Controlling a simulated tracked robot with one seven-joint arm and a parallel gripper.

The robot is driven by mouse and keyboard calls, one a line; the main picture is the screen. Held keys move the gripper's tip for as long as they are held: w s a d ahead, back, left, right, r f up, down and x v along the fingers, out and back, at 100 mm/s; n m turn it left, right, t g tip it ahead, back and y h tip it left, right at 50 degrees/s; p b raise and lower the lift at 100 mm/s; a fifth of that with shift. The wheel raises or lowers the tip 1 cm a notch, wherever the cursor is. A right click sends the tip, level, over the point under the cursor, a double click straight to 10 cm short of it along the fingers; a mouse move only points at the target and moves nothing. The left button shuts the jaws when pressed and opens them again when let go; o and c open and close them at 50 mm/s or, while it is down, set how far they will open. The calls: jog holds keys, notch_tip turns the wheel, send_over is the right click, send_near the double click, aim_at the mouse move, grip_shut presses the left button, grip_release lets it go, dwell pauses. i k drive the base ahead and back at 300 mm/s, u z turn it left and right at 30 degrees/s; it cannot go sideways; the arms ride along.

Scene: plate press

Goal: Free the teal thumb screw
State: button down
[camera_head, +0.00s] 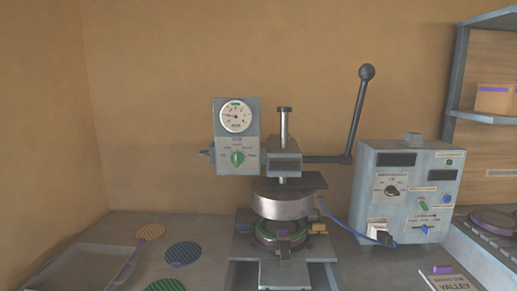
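A small teal piece (205,153) sticks out from the left side of the press's grey gauge panel (222,128). It looks like the thumb screw, but it is too small to show its thread or how far it is screwed in. The panel carries a round white dial (236,117) and a green selector knob (237,158). My gripper is not in view.
A black-knobbed lever (360,110) rises at the press's right. A grey control box (405,190) with a blue cable stands further right. Striped discs (183,254) and a grey tray (88,270) lie at left. Space left of the teal piece looks clear.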

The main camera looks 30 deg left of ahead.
aim_at(202, 153)
jog(key=z, duration=0.55)
jog(key=k, duration=2)
jog(key=u, duration=1.6)
jog(key=i, duration=1)
jog(key=u, duration=0.05)
